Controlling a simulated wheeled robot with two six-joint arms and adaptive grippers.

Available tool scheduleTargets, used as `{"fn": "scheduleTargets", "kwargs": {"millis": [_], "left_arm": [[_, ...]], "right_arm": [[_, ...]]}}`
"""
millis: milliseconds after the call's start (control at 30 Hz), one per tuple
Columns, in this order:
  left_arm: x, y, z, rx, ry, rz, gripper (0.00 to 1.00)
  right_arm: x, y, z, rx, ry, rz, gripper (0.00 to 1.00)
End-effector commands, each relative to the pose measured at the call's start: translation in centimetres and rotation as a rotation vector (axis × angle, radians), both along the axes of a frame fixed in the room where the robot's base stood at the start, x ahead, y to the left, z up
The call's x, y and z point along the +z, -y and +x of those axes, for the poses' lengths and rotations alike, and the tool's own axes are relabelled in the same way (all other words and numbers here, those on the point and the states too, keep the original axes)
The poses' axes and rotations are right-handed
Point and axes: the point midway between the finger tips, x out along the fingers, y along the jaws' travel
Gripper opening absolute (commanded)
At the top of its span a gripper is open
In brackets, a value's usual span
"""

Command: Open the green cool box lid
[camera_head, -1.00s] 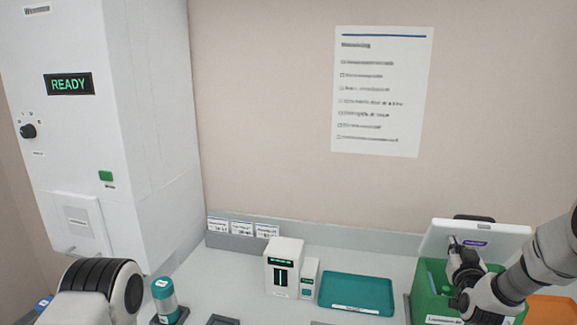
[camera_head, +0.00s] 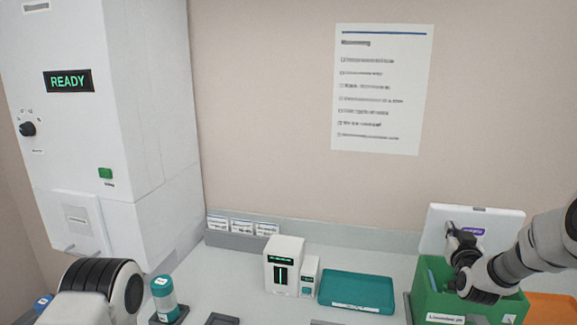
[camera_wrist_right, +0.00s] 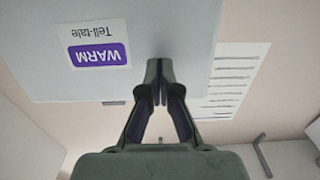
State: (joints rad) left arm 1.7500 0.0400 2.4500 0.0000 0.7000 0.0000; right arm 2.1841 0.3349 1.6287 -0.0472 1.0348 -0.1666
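The green cool box (camera_head: 428,300) stands at the right of the bench in the head view. Its white lid (camera_head: 492,218) is raised at the back, close to upright, with a purple label on its inner face. My right gripper (camera_head: 453,233) is at the lid's inner face, above the box. In the right wrist view, my right gripper (camera_wrist_right: 157,88) has its fingertips together, overlapping the lid (camera_wrist_right: 180,35) near its edge. Nothing shows between the fingertips, and I cannot tell whether they touch the lid. My left gripper is out of view.
A teal tray (camera_head: 357,290) lies left of the box, with a small white device (camera_head: 284,262) beside it. An orange item (camera_head: 551,307) lies right of the box. A teal-capped container (camera_head: 163,298) stands near my left arm. The wall is behind the box.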

Motion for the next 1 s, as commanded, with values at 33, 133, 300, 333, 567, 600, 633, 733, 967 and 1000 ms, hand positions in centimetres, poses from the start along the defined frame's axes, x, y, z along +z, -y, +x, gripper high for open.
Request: {"fn": "scheduleTargets", "kwargs": {"millis": [33,133,300,333,567,600,633,733,967,1000], "left_arm": [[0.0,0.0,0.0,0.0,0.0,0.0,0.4],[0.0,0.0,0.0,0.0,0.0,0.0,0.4],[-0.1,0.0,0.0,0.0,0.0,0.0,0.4],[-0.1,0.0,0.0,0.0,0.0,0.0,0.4],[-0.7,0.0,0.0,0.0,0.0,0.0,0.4],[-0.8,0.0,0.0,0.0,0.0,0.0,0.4],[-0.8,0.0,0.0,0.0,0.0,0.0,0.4],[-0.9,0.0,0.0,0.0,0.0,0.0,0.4],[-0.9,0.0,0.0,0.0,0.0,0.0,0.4],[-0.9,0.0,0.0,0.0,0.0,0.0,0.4]], "right_arm": [[0.0,0.0,0.1,0.0,0.0,0.0,0.0],[0.0,0.0,0.0,0.0,0.0,0.0,0.0],[0.0,0.0,0.1,0.0,0.0,0.0,0.0],[0.0,0.1,0.3,0.0,0.001,0.0,0.0],[0.1,0.4,1.8,0.0,0.002,0.0,0.0],[0.1,0.5,2.1,0.0,0.002,0.0,0.0],[0.1,0.5,2.2,0.0,0.002,0.0,0.0],[0.2,0.7,2.7,0.0,0.001,0.0,0.0],[0.3,0.7,2.8,0.0,0.0,0.0,0.0],[0.3,0.7,2.8,0.0,0.0,0.0,0.0]]}}
